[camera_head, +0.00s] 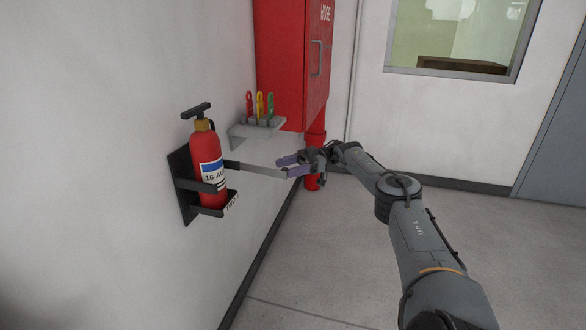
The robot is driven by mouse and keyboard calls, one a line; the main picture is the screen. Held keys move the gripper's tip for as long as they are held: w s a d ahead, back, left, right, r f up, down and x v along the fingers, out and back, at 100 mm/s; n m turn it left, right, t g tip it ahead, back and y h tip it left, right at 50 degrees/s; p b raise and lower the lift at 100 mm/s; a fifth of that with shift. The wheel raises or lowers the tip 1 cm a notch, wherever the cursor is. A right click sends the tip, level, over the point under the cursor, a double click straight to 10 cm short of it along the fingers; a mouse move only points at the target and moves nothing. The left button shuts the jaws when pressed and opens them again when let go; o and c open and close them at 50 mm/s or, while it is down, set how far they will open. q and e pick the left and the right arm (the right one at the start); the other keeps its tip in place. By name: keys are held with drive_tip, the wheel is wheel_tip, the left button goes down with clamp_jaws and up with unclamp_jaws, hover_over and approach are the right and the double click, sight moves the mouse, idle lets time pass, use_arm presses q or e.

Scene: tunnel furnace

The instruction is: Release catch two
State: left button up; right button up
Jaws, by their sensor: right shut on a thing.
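A red fire extinguisher (209,172) with a black handle stands upright in a dark wall bracket (187,205) on the left wall. A small white tag (231,202) on the bracket's lower part seems to read TWO. A flat grey catch bar (262,170) sticks out to the right from the bracket, swung away from the extinguisher's front. My right gripper (292,166), with purple-grey fingers, is at the bar's free end and shut on it. The exact contact is small and partly hidden by the fingers. My left gripper is not in view.
A grey wall shelf (254,129) holds red, yellow and green-handled tools behind the bar. A red hose cabinet (290,65) and a red pipe (316,134) stand beyond my right gripper. The floor (330,255) below is clear.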

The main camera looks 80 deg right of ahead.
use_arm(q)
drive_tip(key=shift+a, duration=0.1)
use_arm(e)
drive_tip(key=shift+w+f, duration=0.1)
idle(0.3)
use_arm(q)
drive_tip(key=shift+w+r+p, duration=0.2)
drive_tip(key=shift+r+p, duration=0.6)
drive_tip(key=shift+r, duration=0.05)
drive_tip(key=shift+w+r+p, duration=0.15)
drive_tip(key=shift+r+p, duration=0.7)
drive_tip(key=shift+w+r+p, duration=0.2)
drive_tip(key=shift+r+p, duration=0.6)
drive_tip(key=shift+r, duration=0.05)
use_arm(e)
drive_tip(key=s+a+r, duration=0.1)
drive_tip(key=s+r, duration=1)
drive_tip(key=s, duration=0.1)
drive_tip(key=shift+w+a+r, duration=0.1)
